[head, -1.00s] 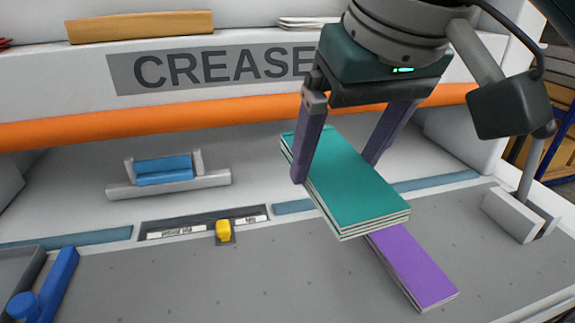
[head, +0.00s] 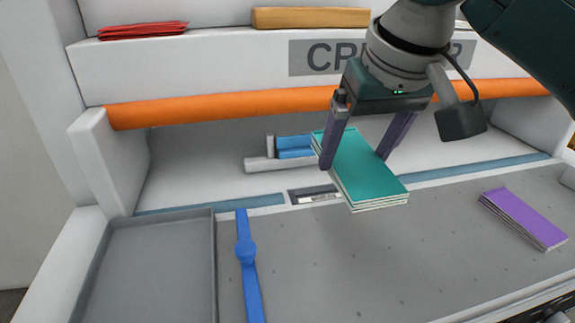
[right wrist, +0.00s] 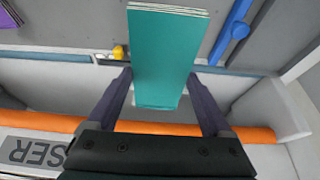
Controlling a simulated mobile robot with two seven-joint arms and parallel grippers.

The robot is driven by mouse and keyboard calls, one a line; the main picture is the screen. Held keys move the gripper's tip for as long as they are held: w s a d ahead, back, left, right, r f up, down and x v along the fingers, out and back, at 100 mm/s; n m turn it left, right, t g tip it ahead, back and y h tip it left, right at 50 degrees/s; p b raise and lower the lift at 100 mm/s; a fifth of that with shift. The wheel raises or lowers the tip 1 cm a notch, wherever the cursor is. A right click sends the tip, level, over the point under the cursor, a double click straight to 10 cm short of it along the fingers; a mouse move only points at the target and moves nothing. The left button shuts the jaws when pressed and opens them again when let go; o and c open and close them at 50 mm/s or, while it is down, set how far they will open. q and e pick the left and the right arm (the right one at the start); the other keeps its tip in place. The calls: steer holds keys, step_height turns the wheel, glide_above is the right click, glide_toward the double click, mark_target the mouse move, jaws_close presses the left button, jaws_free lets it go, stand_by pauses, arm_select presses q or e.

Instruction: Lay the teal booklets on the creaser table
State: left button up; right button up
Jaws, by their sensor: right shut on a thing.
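My right gripper (head: 355,160) is shut on a small stack of teal booklets (head: 368,174). It holds the stack by its long sides, with a finger on each side, and the stack appears to hang above the grey creaser table (head: 380,250). In the right wrist view the teal stack (right wrist: 162,55) sits between the two dark fingers and juts out past them. A purple booklet stack (head: 523,218) lies on the table at the right, apart from the teal one. My left gripper is not in view.
A blue bar with a knob (head: 246,250) lies across the table's left part, beside a grey tray (head: 214,270). An orange roller (head: 220,110) runs along the machine front. Red sheets (head: 142,30) and a wooden block (head: 310,18) lie on the upper shelf. The table's middle is bare.

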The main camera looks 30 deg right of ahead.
steer(key=b, duration=0.2)
glide_above(338, 249)
steer(key=s, duration=0.2)
steer(key=f, duration=1.1)
steer(key=shift+w+a, duration=0.1)
steer(key=shift+w, duration=0.15)
steer(key=shift+f+b, duration=0.35)
steer(key=shift+f, duration=2.2)
steer(key=o, duration=1.2)
steer(key=shift+f, duration=0.15)
steer(key=shift+o, duration=0.2)
